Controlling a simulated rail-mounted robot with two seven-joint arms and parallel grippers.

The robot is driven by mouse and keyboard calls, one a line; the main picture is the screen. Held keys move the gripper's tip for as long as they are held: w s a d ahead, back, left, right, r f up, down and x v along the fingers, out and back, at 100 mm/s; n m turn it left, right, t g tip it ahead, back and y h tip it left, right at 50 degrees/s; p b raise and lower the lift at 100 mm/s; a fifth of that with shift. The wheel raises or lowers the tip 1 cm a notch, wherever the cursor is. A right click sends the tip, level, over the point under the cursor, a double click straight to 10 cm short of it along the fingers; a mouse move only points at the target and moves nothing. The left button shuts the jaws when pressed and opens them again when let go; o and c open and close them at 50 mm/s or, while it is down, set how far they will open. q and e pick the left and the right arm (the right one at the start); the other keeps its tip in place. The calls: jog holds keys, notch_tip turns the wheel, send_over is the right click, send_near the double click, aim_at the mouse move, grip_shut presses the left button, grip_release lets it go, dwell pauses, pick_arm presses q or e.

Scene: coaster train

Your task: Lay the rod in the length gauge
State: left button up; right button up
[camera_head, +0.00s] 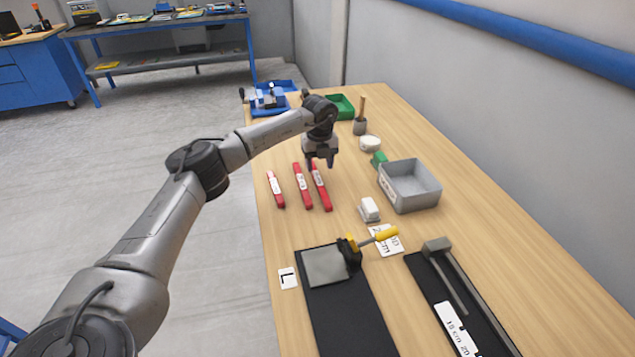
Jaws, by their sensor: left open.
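Three red rods with white labels lie side by side on the wooden table: a left one (276,189), a middle one (302,187) and a right one (322,190). Which one the task means I cannot tell. My left gripper (320,165) points down, open and empty, over the far end of the right rod, partly hiding it. A dark base with a grey end block, a long grey rail and a white scale marked in cm looks like the length gauge (437,278). It lies at the near right, with no red rod in it. My right gripper is out of view.
A grey open bin (410,206) stands right of the rods, with a small white block (370,209) beside it. A black board (341,310) with a metal plate and yellow-handled clamp (385,233) lies left of the gauge. Blue (264,110) and green (346,104) trays are at the far end.

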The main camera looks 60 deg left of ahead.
aim_at(317, 178)
pick_arm(q)
jog(key=f, duration=0.1)
jog(key=f+b, duration=0.1)
jog(key=f, duration=0.2)
jog(key=shift+s+f+b, duration=0.1)
jog(key=shift+s+b, duration=0.25)
jog(key=shift+b, duration=0.05)
jog(key=shift+f, duration=0.45)
jog(key=shift+r, duration=0.1)
grip_shut()
